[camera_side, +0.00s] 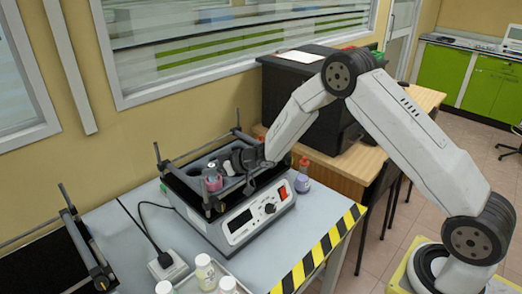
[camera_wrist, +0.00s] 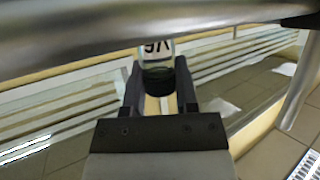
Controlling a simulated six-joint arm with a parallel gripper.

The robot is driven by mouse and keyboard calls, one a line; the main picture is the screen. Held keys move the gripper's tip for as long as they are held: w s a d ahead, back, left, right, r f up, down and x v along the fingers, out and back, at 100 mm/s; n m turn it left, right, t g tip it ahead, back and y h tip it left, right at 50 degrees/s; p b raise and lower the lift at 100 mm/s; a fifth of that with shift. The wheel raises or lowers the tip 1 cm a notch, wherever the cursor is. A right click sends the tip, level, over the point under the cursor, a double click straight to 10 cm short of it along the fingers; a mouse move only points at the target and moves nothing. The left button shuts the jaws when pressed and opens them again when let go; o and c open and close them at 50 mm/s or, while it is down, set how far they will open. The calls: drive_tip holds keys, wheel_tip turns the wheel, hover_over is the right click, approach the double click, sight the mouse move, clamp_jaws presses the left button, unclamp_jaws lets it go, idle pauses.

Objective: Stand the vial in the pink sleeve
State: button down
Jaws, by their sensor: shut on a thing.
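My gripper (camera_side: 246,162) is over the shaker at the centre of the side view. In the wrist view my gripper (camera_wrist: 158,88) is shut on a vial (camera_wrist: 156,53). The vial shows a pale label with dark lettering and a dark end between the fingers. Its other end is hidden behind a grey bar. In the side view I cannot make out the held vial clearly. The pink sleeve (camera_side: 213,184) appears in the shaker tray, left of and a little below my gripper. I cannot tell how far the vial is from it.
The shaker (camera_side: 240,225) has upright posts and rails around its tray, close to my gripper. White-capped bottles (camera_side: 205,272) stand at the table's front. A red-capped bottle (camera_side: 303,175) stands right of the shaker.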

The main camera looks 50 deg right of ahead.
drive_tip(key=shift+f, duration=0.15)
drive_tip(key=shift+c, duration=1.8)
unclamp_jaws()
drive_tip(key=shift+s+d+r, duration=0.2)
drive_tip(key=shift+s+r, duration=0.05)
drive_tip(key=shift+r, duration=0.05)
drive_tip(key=v, duration=1.1)
drive_tip(key=shift+s, duration=0.2)
drive_tip(key=shift+d+r, duration=0.1)
